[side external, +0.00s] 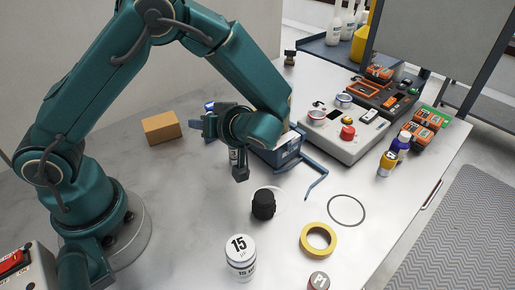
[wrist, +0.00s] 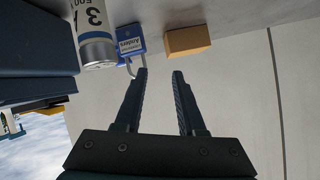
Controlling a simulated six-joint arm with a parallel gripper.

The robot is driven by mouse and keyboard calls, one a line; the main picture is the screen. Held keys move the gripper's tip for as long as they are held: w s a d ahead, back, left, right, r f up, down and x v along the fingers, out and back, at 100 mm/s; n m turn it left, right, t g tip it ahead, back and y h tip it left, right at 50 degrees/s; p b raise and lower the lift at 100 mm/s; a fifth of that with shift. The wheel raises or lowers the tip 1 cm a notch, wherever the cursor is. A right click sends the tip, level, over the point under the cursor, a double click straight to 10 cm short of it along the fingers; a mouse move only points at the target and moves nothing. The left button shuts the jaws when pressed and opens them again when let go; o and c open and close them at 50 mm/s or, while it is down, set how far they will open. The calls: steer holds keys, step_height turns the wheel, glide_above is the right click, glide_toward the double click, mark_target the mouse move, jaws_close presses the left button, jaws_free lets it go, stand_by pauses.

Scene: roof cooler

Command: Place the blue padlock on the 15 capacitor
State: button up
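The blue padlock (wrist: 130,40) has a white label and a metal shackle. In the wrist view it is at the top, just beyond my left fingertip, with its shackle towards the fingers. I cannot tell whether they touch. My gripper (wrist: 161,74) is open with nothing between its fingers. A small blue patch behind my wrist there may be the padlock, mostly hidden. The white 15 capacitor (side external: 240,262) stands upright at the front of the table, its top clear.
A silver can marked 3 (wrist: 96,35) is close left of the padlock. A cardboard box (wrist: 187,41) is to its right. A blue toolbox (side external: 285,150), a black-capped item (side external: 263,206) and yellow tape (side external: 318,252) are also on the table.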

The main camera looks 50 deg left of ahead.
steer(key=s+d+r+m+t+h, duration=0.4)
steer(key=s+d+r+m+h, duration=0.4)
steer(key=m+h, duration=0.4)
steer(key=shift+s+d+r+m, duration=0.3)
steer(key=shift+s+d+r, duration=0.05)
steer(key=shift+s, duration=0.45)
steer(key=shift+o, duration=0.7)
steer(key=shift+d+r+m+t, duration=0.15)
steer(key=shift+m+t, duration=0.15)
steer(key=shift+t, duration=0.1)
steer(key=shift+o, duration=1.3)
steer(key=shift+d+r, duration=0.1)
